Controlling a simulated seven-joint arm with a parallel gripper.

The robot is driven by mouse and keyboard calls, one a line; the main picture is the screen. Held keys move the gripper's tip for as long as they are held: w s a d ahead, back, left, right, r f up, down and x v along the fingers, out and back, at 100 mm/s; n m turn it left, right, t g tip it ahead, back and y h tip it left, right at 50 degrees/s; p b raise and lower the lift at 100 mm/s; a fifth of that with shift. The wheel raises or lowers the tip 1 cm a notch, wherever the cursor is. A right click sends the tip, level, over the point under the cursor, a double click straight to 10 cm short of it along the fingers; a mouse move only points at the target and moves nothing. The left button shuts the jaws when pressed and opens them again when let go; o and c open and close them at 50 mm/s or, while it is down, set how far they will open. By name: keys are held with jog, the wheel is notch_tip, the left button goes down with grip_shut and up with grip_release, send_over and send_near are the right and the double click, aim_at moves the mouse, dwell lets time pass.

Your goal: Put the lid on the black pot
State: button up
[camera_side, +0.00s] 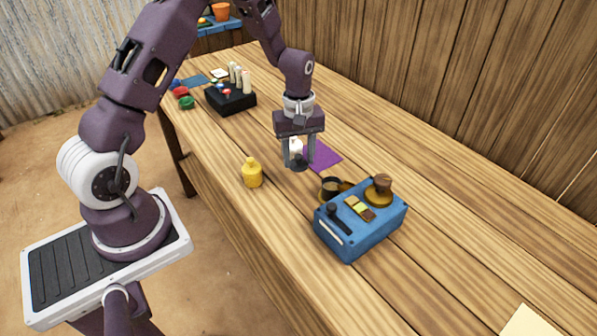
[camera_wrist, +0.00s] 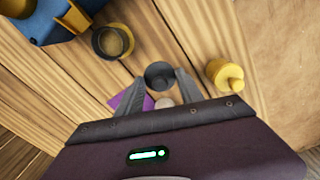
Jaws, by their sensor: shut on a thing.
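My gripper (camera_side: 298,158) is shut on a dark round piece, seemingly the lid (camera_side: 299,165), and holds it above the table. In the wrist view the lid (camera_wrist: 159,75) sits between the two fingertips. The black pot (camera_side: 330,189) stands on the table to the right of and below my gripper, beside the blue box. The pot (camera_wrist: 112,42) is open at the top in the wrist view, with a tan inside showing. The lid is apart from the pot. The lid's underside is hidden.
A yellow bottle (camera_side: 252,173) stands left of my gripper. A purple sheet (camera_side: 323,155) and a white object (camera_side: 296,146) lie behind. A black block (camera_side: 231,102) with candles stands farther back.

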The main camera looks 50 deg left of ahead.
jog(key=r, duration=0.3)
jog(key=shift+w+d, duration=0.25)
jog(key=shift+d, duration=0.15)
jog(key=w+d+r, duration=0.2)
jog(key=w+d, duration=0.2)
jog(key=d, duration=0.4)
jog(key=shift+s+a+f, duration=0.1)
jog(key=shift+s+f, duration=0.05)
jog(key=shift+f, duration=1.45)
jog(key=shift+s+f, duration=0.1)
jog(key=shift+f, duration=1.45)
jog(key=shift+f, duration=0.1)
jog(key=o, duration=1.4)
jog(key=shift+o, duration=0.4)
